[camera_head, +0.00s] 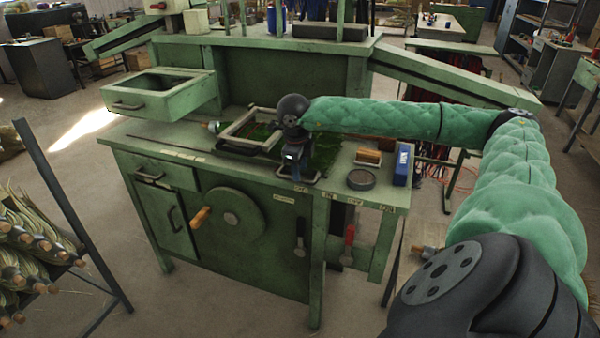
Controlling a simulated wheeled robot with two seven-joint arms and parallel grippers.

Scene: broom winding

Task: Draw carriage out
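The green winding bench (180,152) stands in the middle. A pale green rectangular frame (238,124), possibly the carriage, lies on its top, with dark green material inside and beside it. My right arm comes in from the right, and its wrist hangs over the front of the benchtop. My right gripper (297,176) points down at the bench's front edge, just right of the frame. Its fingers are small and dark, so whether they are open or touch anything is unclear. The wrist hides part of the frame's right end. My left gripper is out of view.
A blue box (402,165), a round dark tin (361,180) and a wooden brush (368,157) sit right of my gripper. An open drawer (150,104) juts out upper left. A crank wheel (234,220) and levers are on the front. A broom rack (75,225) stands left.

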